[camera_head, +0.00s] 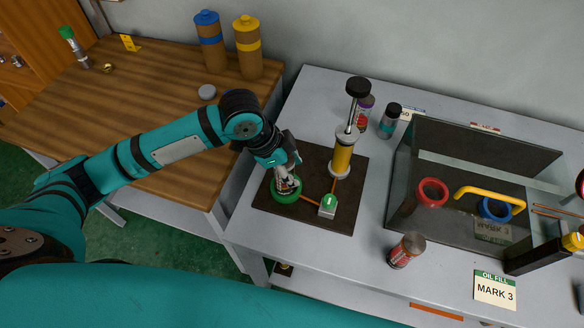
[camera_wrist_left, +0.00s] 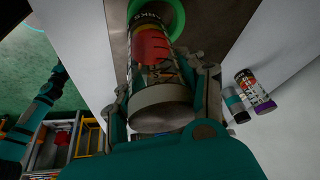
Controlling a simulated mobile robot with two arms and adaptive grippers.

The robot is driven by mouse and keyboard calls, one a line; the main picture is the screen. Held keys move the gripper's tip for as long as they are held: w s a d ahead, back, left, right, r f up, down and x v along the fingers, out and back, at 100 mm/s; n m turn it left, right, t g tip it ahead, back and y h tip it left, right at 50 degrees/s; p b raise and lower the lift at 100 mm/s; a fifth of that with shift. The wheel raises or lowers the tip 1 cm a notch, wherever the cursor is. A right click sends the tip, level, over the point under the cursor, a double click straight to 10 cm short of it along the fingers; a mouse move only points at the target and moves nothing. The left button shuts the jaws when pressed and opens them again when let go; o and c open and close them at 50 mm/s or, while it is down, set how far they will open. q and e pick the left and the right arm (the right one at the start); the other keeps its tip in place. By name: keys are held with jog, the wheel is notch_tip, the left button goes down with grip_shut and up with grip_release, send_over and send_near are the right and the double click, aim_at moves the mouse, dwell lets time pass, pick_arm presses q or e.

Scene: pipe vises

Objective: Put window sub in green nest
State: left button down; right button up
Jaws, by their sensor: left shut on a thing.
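My left gripper (camera_head: 287,172) reaches down from the left over the dark mat and is shut on the window sub (camera_wrist_left: 155,62), a cylinder with a printed label, a red patch and a grey end cap. In the head view the gripper mostly hides the window sub. The green nest (camera_head: 286,197) is a green ring at the mat's left front. It also shows in the left wrist view (camera_wrist_left: 177,17), around the window sub's far end. I cannot tell whether that end is seated or just above the nest.
On the mat (camera_head: 262,199) a yellow hand pump (camera_head: 342,156) and a small green-topped block (camera_head: 328,204) stand close by on the right. A grey tray (camera_head: 410,150) holds rings and a yellow handle. A red-labelled cylinder (camera_head: 405,251) stands near the bench front.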

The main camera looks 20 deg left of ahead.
aim_at(292, 173)
pick_arm(q)
jog(key=shift+w, duration=0.85)
jog(key=shift+f+p, duration=0.3)
jog(key=shift+f, duration=0.1)
notch_tip(292, 173, down, 2)
jog(key=shift+s+f+p, duration=0.1)
jog(key=shift+p, duration=0.25)
jog(key=shift+f, duration=0.4)
jog(key=c, duration=0.7)
grip_release()
jog(key=shift+c, duration=0.2)
pick_arm(e)
jog(key=shift+s+a+r, duration=0.15)
jog(key=shift+a+r, duration=0.1)
jog(key=shift+r, duration=0.45)
